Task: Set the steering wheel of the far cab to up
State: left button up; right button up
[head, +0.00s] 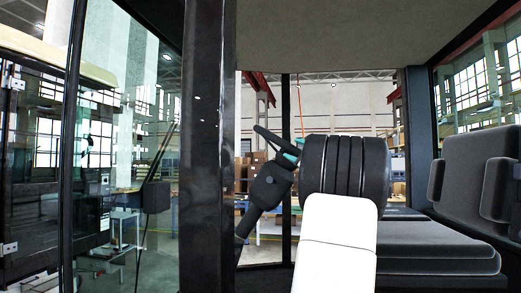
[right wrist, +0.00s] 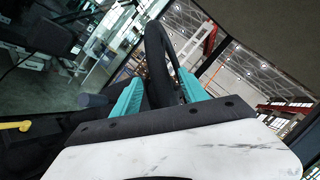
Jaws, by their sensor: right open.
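The steering wheel (head: 269,136) shows nearly edge-on in the head view, at the top of its dark tilted column (head: 267,192). In the right wrist view its black curved rim (right wrist: 155,45) rises between the two teal fingers. My right gripper (right wrist: 161,90) is open, with one finger on each side of the rim; I cannot tell if either touches it. In the head view only a bit of teal of my right gripper (head: 290,152) shows beside the wheel; my own arm hides the rest. My left gripper is not in view.
A dark padded seat (head: 435,245) with armrests stands at the right. A dark upright cab post (head: 207,150) crosses the head view left of the column. A glass door (head: 120,130) is at the left. A yellow handle (right wrist: 15,126) shows at the left of the right wrist view.

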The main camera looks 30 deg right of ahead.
aim_at(292, 149)
jog(key=shift+x, duration=1.85)
jog(key=c, duration=1.1)
grip_shut()
jog(key=shift+f, duration=0.15)
